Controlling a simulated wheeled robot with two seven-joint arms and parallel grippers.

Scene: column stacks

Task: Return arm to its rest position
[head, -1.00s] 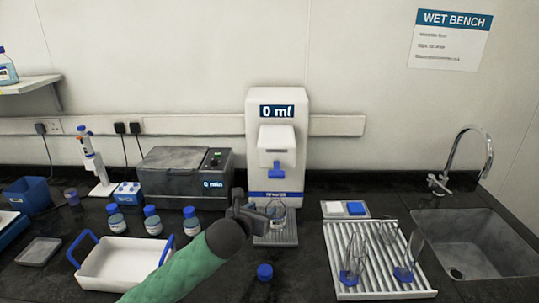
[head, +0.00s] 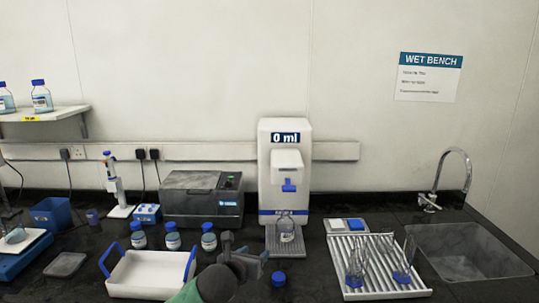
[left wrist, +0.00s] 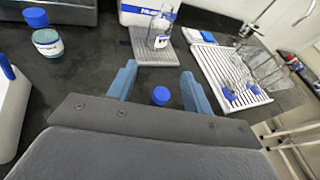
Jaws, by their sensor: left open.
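My left gripper (head: 252,262) is in the lower middle of the head view, in front of the dispenser and right of the white tray. In the left wrist view its two blue fingers (left wrist: 160,88) are apart with nothing between them. A clear glass bottle (head: 287,230) stands on the dispenser's drip tray (head: 284,251), apart from the gripper. My right gripper is not in view.
A white tray with blue handles (head: 150,275) stands at left, with several blue-capped bottles (head: 172,238) behind it. The white dispenser (head: 284,200) reads 0 ml. A drying rack (head: 385,286) with glassware and a sink (head: 460,256) are at right.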

